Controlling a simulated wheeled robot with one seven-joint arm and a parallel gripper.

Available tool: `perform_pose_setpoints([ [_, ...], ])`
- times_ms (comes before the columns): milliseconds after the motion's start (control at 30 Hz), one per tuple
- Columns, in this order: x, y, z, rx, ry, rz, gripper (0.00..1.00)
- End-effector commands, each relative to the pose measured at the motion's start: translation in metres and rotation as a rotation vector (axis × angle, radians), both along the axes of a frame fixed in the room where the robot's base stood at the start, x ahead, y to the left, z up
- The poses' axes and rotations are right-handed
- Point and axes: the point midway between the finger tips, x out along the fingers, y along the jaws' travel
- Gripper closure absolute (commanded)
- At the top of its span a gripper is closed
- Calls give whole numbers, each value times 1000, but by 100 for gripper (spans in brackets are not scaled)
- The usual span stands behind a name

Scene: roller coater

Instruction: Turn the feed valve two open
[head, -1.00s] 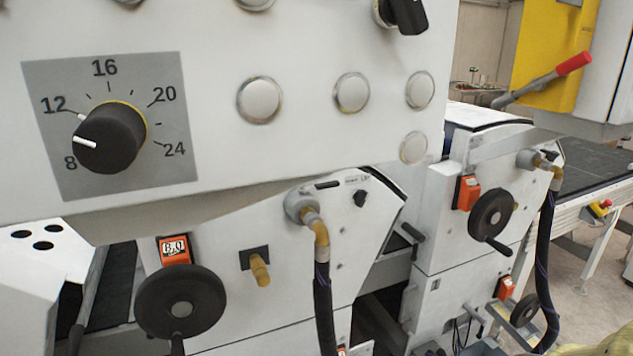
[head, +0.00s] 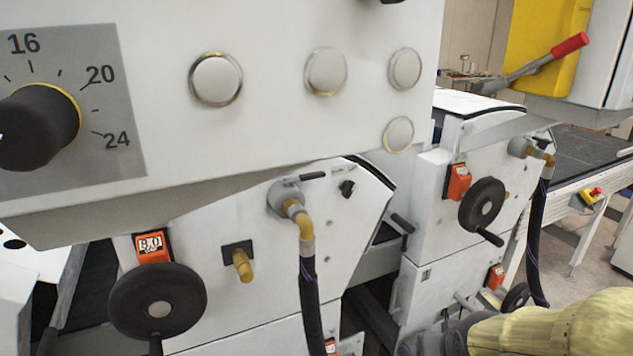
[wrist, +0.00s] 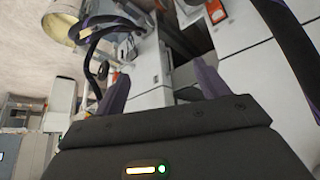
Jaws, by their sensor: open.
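No label in view reads feed valve two, so I cannot tell which fitting it is. A brass elbow (head: 299,215) joins a black hose there, and a similar brass elbow (head: 540,155) is on the farther unit. My gripper (wrist: 158,90) shows in the wrist view, its two purple fingers apart with nothing held between them. White machine panels lie beyond the fingers.
A black handwheel (head: 158,303) is at the lower left and another handwheel (head: 482,205) is on the farther unit. Black hoses (head: 309,300) hang down in front. A white control panel (head: 270,125) overhangs the nearer unit. A red-tipped lever (head: 570,45) stands upper right.

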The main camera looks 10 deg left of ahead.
Motion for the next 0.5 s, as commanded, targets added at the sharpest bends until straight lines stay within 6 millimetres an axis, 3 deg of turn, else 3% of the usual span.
perform_pose_setpoints([
  [100, 36, 36, 46, 38, -257, 111, 26],
  [233, 57, 83, 110, 130, -530, 244, 26],
  [400, 51, 138, 192, 294, -818, 418, 26],
  [500, 41, 155, 222, 366, -914, 486, 26],
])
